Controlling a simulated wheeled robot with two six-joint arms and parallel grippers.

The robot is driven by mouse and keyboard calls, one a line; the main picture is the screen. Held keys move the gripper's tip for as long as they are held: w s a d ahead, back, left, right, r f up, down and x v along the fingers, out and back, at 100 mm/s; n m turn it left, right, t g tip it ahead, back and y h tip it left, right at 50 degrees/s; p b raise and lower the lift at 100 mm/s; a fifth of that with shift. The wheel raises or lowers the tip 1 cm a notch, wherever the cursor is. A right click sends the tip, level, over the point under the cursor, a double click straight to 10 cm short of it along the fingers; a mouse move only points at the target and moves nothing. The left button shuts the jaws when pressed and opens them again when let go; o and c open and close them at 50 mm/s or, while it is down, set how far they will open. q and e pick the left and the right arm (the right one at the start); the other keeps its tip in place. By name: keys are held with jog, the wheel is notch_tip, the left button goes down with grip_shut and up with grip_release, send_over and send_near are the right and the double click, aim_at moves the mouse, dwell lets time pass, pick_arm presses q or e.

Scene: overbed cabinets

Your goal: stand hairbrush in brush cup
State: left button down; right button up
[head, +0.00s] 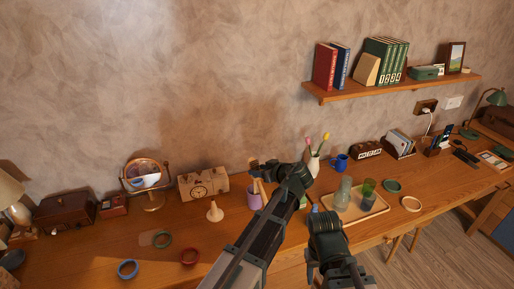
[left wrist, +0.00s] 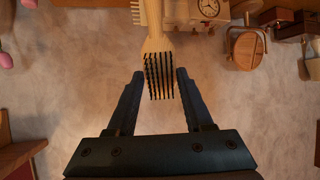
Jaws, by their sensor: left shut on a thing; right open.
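My left gripper (head: 266,171) is shut on the hairbrush (left wrist: 158,60), with its fingers on either side of the bristled head in the left wrist view. In the head view the hairbrush (head: 254,163) is held with its head up and its pale wooden handle pointing down toward the purple brush cup (head: 254,200). The handle's lower part shows at the cup's mouth; I cannot tell how deep its end is or whether it touches the cup. The cup stands upright on the desk. My right gripper (head: 326,228) is open, well right of the cup; its fingers are hard to make out.
A pale wooden cone-shaped stand (head: 214,212) and a wooden clock (head: 200,186) are left of the cup. A vase with tulips (head: 314,165) and a tray (head: 372,208) with glasses are to the right. Blue (head: 128,269) and red (head: 190,257) rings lie near the front left.

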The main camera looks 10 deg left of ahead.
pick_arm(q)
jog(key=w+a+r+m+t+y, duration=0.1)
jog(key=w+r+m+t, duration=0.1)
jog(key=r+t, duration=0.3)
jog(key=w+a+r+m+t, duration=0.1)
jog(key=w+a+r+t, duration=0.15)
jog(key=r, duration=0.45)
notch_tip(320, 180, down, 6)
jog(key=d+b, duration=0.1)
jog(key=b, duration=0.5)
jog(key=shift+w+f, duration=0.2)
jog(key=shift+f, duration=0.05)
jog(key=shift+d, duration=0.1)
notch_tip(320, 180, down, 14)
jog(key=b, duration=1.4)
jog(key=c, duration=0.5)
grip_release()
jog(key=shift+c, duration=0.2)
